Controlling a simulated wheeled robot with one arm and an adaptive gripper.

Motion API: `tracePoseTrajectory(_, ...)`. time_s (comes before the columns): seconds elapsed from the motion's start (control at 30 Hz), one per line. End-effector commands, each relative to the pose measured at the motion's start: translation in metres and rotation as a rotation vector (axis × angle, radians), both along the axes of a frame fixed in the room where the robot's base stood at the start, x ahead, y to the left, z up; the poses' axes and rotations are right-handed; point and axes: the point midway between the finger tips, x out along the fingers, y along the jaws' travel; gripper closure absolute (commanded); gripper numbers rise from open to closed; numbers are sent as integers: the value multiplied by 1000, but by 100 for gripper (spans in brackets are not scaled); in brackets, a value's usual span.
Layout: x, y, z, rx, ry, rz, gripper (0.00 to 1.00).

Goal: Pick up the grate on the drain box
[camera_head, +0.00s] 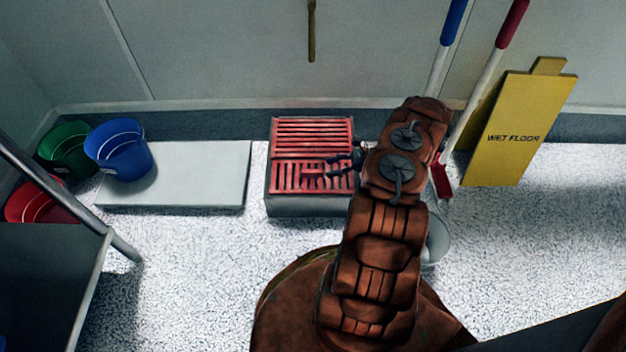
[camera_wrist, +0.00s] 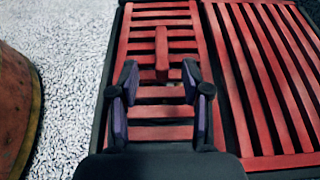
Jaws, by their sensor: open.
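The drain box (camera_head: 310,206) is a low grey box on the floor, topped by red slatted grating in two panels. The nearer grate panel (camera_head: 290,179) fills the middle of the wrist view (camera_wrist: 160,134). A short raised red bar (camera_wrist: 161,52) stands across its slats, like a handle. My gripper (camera_head: 341,166) is over the right part of this panel. In the wrist view my gripper (camera_wrist: 160,78) is open and empty, its fingers either side of the bar's near end. I cannot tell how high the fingertips are above the slats.
The other red panel (camera_head: 312,132) lies behind, against the wall side. A pale slab (camera_head: 215,180) with a blue bucket (camera_head: 121,152) lies left. Right stand a yellow wet floor sign (camera_head: 507,132), long-handled tools (camera_head: 487,82) and a grey bucket (camera_head: 437,238). The front floor is partly clear.

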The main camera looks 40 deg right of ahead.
Motion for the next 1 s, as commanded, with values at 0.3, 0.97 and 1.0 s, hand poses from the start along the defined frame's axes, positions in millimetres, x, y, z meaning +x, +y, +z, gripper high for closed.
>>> tracePoseTrajectory(0.3, 13, 18, -13, 3, 1, -2, 52)
tracePoseTrajectory(0.97, 43, 57, -29, 1, 0, -3, 52)
tracePoseTrajectory(1.0, 43, 57, -29, 1, 1, -3, 52)
